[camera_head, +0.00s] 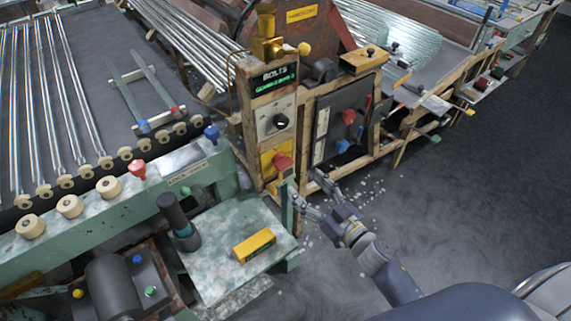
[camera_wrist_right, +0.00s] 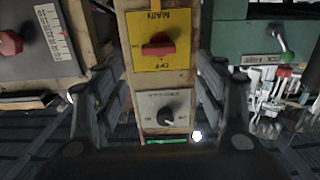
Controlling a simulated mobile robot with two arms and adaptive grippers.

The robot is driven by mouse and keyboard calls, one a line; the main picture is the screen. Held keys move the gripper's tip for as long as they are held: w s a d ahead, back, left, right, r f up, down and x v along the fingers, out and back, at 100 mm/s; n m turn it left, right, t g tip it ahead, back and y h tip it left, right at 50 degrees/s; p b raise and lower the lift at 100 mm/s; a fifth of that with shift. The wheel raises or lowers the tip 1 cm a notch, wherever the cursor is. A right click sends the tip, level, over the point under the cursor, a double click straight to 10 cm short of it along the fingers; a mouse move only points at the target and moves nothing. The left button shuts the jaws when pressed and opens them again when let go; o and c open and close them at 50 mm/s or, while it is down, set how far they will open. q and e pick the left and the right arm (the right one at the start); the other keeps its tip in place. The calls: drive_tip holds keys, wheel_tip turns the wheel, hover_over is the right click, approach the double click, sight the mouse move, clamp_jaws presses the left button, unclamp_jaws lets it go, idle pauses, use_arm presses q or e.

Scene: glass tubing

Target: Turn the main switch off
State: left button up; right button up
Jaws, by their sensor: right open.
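The main switch (camera_head: 283,162) is a red handle on a yellow plate (camera_head: 269,158), low on a narrow wooden post. In the right wrist view the red switch handle (camera_wrist_right: 158,47) lies roughly crosswise on its yellow plate (camera_wrist_right: 183,60), with the lettering "MAIN" and "OFF" upside down. My right gripper (camera_head: 309,191) is open and empty, just below and to the right of the switch in the head view. In the right wrist view its two fingers (camera_wrist_right: 149,82) stand apart on either side of the post, with the switch between and beyond them. My left gripper is not in view.
A black dial (camera_head: 280,121) and a green-lit display (camera_head: 275,79) sit above the switch. A grey panel (camera_head: 331,125) with red and blue knobs is close on the right. A green table (camera_head: 215,265) with a yellow box (camera_head: 254,245) stands at lower left. Dark floor lies open at right.

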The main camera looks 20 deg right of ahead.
sight(287, 167)
drive_tip(key=x, duration=1)
drive_tip(key=shift+w+f, duration=0.2)
drive_tip(key=shift+w, duration=0.05)
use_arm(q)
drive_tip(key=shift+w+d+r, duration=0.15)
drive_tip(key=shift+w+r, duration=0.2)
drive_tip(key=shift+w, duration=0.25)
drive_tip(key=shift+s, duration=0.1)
use_arm(e)
drive_tip(key=shift+c, duration=0.6)
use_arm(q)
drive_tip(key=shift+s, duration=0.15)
use_arm(e)
drive_tip(key=c, duration=0.9)
